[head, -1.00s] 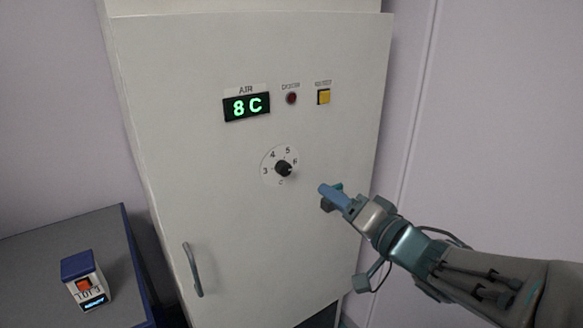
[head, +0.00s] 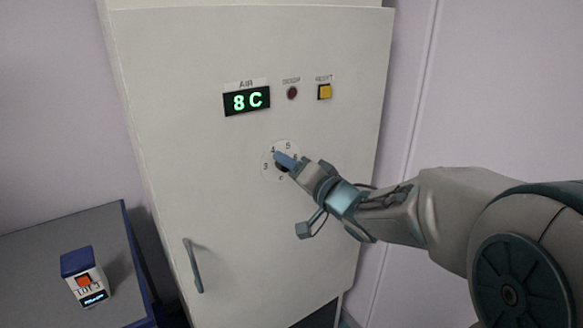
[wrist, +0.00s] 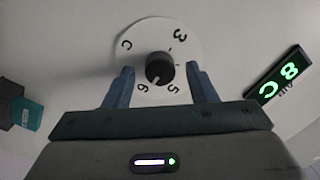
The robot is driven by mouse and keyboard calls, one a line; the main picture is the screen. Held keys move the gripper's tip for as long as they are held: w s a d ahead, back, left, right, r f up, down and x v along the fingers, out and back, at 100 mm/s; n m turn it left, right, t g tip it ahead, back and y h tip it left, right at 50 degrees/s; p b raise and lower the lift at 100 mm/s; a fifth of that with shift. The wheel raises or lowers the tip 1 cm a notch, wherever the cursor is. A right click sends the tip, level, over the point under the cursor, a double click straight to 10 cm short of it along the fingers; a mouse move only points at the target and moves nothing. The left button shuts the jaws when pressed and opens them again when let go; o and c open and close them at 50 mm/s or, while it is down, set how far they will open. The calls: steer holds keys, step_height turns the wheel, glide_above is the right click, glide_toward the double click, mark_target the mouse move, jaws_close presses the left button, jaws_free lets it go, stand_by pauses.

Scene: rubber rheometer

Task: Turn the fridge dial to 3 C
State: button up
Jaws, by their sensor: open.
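The fridge dial (head: 266,173) is a white disc with a black knob (head: 281,168) on the fridge door; the gripper partly covers it in the head view. In the wrist view the dial (wrist: 190,45) appears turned over, with the marks C, 3, 5 and 6 readable. The knob (wrist: 158,66) has a pale pointer line that seems to face the 6. My gripper (head: 285,162) is at the dial, its fingers open. In the wrist view my gripper (wrist: 160,70) has one blue finger on each side of the knob, with gaps visible. Contact is not seen.
The green display (head: 246,101) on the fridge door (head: 215,190) reads 8 C. A red lamp (head: 292,93) and a yellow button (head: 325,92) sit above the dial. A door handle (head: 193,265) is lower left. A small blue-topped box (head: 84,275) stands on the grey table (head: 40,255).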

steer(key=shift+c, duration=0.3)
steer(key=c, duration=0.9)
